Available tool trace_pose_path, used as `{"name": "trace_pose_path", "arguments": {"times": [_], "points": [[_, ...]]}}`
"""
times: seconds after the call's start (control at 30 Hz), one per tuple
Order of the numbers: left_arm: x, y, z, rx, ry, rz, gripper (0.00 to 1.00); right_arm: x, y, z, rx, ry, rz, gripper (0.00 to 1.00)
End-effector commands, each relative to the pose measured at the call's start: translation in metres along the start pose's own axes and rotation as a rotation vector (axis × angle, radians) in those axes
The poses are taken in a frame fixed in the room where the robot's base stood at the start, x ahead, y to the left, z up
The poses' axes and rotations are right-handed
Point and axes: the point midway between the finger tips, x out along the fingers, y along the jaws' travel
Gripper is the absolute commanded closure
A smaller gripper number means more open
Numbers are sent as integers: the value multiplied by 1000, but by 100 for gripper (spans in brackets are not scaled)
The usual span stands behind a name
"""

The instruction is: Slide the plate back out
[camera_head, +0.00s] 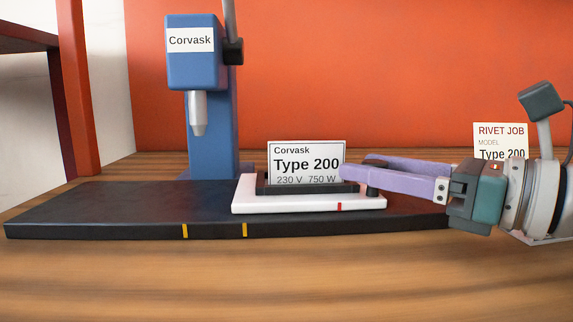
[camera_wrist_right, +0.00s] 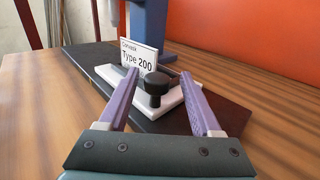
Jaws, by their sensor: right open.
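The white sliding plate (camera_head: 300,203) lies on the right part of a long black track (camera_head: 110,212), with a red mark on its front edge. A dark holder on it bears an upright label plate (camera_head: 306,160) reading "Corvask Type 200, 230 V 750 W". A black knob (camera_wrist_right: 155,88) stands at the plate's right end, partly hidden behind a finger in the head view. My right gripper (camera_head: 355,165) comes in from the right, open. In the right wrist view its lilac fingers (camera_wrist_right: 160,73) lie either side of the knob, with gaps. My left gripper is not in view.
A blue Corvask press (camera_head: 193,68) stands behind the track, its grey nozzle (camera_head: 198,115) left of the plate. Two yellow marks (camera_head: 185,231) (camera_head: 245,230) are on the track's front edge, left of the red mark. A "Rivet Job" card (camera_head: 500,141) stands at right.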

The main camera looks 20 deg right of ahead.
Motion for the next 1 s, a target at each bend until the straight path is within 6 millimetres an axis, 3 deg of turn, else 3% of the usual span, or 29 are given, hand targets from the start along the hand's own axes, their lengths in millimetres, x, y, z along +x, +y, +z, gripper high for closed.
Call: {"name": "trace_pose_path", "arguments": {"times": [0.23, 0.7, 1.0], "points": [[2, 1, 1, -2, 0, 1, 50, -8, 0, -2, 1, 1, 1, 35], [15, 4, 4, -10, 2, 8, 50, -84, 0, -2, 3, 1, -2, 35], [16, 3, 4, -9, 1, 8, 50, -100, 0, 0, 0, 0, 1, 35]]}}
